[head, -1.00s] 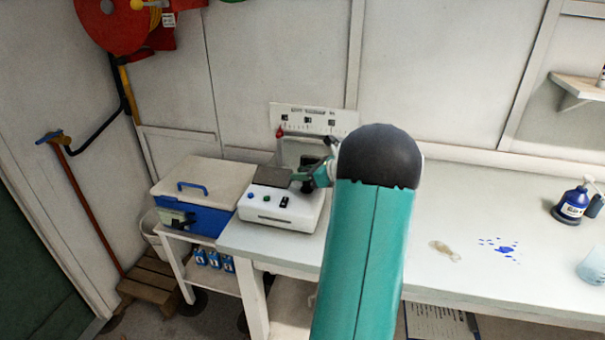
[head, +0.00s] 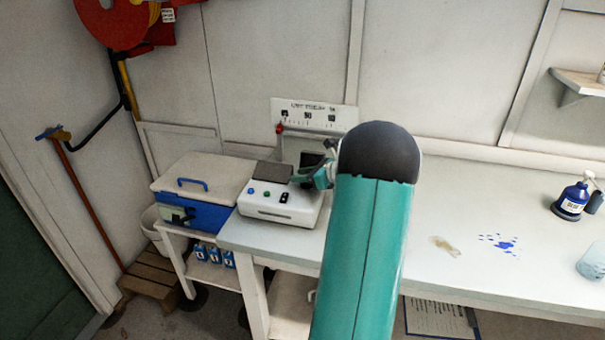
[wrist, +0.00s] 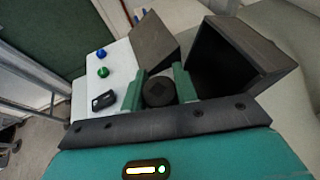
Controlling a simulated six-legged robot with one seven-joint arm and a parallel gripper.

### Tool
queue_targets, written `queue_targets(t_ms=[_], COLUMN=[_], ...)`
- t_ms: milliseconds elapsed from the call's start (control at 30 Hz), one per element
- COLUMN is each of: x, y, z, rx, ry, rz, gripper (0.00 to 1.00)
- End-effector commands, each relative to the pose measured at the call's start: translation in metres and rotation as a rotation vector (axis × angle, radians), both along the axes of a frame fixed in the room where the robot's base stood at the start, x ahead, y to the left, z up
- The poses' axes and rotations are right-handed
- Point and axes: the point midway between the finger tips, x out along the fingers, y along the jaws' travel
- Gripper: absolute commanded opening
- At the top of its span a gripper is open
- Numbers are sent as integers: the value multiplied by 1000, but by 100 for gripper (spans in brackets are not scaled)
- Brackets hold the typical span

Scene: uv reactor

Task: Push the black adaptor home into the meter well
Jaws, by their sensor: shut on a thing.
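The meter is a white box (head: 268,213) on the bench's left part, with blue and green buttons and a black switch. In the wrist view its white top (wrist: 117,76) shows at left. My gripper (wrist: 160,84) is shut on the black adaptor (wrist: 159,92), a round dark piece with a diamond mark on top, between two green fingers. In the head view my gripper (head: 303,181) is at the meter's right rear, and the adaptor cannot be made out. The well is hidden beneath the adaptor and fingers; how deep the adaptor sits cannot be told.
A dark grey plate (wrist: 149,42) stands tilted beyond the fingers. An open dark box-like hood (wrist: 237,60) is close on the right. A blue and white cooler (head: 187,217) stands left of the meter. The bench (head: 440,205) right of my arm is largely clear, with small spills.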

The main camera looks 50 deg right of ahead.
Motion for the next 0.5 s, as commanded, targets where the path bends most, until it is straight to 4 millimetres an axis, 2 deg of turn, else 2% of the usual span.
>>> queue_targets(t_ms=[500], x=[0], y=[0], z=[-12], rx=[0], ry=[0], rz=[0], gripper=[8])
